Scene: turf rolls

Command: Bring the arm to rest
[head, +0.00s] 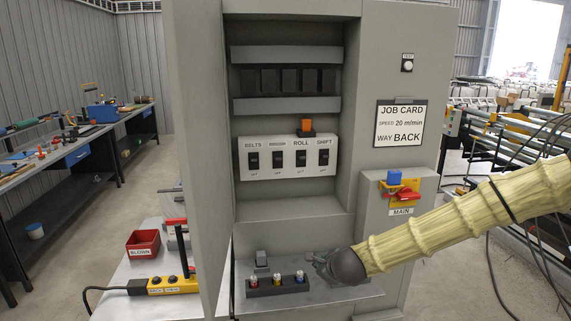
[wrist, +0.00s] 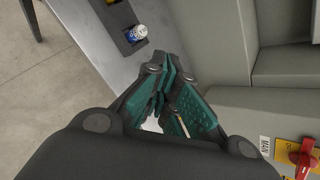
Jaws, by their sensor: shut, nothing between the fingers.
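My arm (head: 470,215), in a pale yellow ribbed sleeve, reaches in from the right in the head view. My gripper (head: 317,258) is at its end, low in front of the grey cabinet, just right of a dark holder (head: 277,285) with several small coloured-top cylinders. In the wrist view the green-padded fingers of my gripper (wrist: 165,82) are shut and empty. They point toward the grey shelf (wrist: 90,50); a blue and white cylinder (wrist: 136,34) stands in the holder beyond them. Whether the fingertips touch anything cannot be told.
The cabinet carries a switch panel (head: 289,157), a job card (head: 400,124) and a red main switch (head: 408,195) close to my arm. A red bin (head: 143,244) and a yellow pendant (head: 172,285) lie on the left table. Cables hang at right.

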